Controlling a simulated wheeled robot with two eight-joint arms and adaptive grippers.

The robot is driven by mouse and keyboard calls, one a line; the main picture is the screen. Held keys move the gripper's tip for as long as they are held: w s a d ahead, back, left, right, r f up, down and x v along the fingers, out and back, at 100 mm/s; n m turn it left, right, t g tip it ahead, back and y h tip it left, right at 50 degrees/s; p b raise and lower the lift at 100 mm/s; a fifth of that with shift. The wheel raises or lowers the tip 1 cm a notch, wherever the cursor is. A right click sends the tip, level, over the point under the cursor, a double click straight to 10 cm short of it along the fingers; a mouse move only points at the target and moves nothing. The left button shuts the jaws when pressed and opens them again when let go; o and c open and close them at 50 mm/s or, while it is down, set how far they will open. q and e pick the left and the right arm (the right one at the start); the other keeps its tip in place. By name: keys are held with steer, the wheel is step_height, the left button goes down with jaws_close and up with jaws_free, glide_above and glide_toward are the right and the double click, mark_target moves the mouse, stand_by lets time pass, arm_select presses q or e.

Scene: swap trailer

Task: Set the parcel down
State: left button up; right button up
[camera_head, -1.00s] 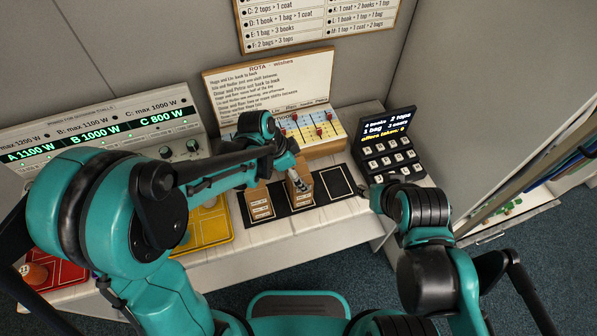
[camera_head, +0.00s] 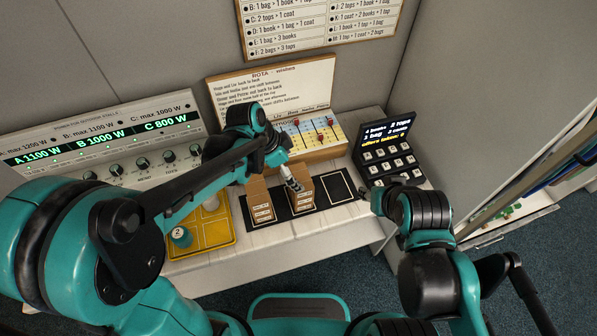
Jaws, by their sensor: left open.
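Two brown parcels stand on a black mat (camera_head: 282,213) with white outlined places. The left parcel (camera_head: 261,208) is in the left place, and the other parcel (camera_head: 303,199) is in the middle place. The right place is empty. My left gripper (camera_head: 296,185) is open at the upper left of the middle parcel and hides part of it. I cannot tell whether it touches the parcel. My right gripper (camera_head: 366,192) is near the counter's right front, small and dark; its jaws are unclear.
A keypad with a display (camera_head: 390,150) stands right of the mat. A rota board (camera_head: 275,90) and a peg panel (camera_head: 318,135) stand behind. A power panel (camera_head: 110,140) and a yellow tray (camera_head: 215,236) are at the left. The counter front (camera_head: 300,228) is clear.

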arm_select(q)
steer(key=w+p+v, duration=0.1)
steer(key=v, duration=0.5)
steer(key=s+a+r+n+t+y, duration=0.4)
steer(key=s+a+n+t, duration=0.1)
steer(key=s+a+n, duration=0.6)
steer(key=a+n, duration=0.2)
steer(key=n, duration=0.1)
steer(key=shift+s+a+t, duration=0.35)
steer(key=shift+t, duration=0.05)
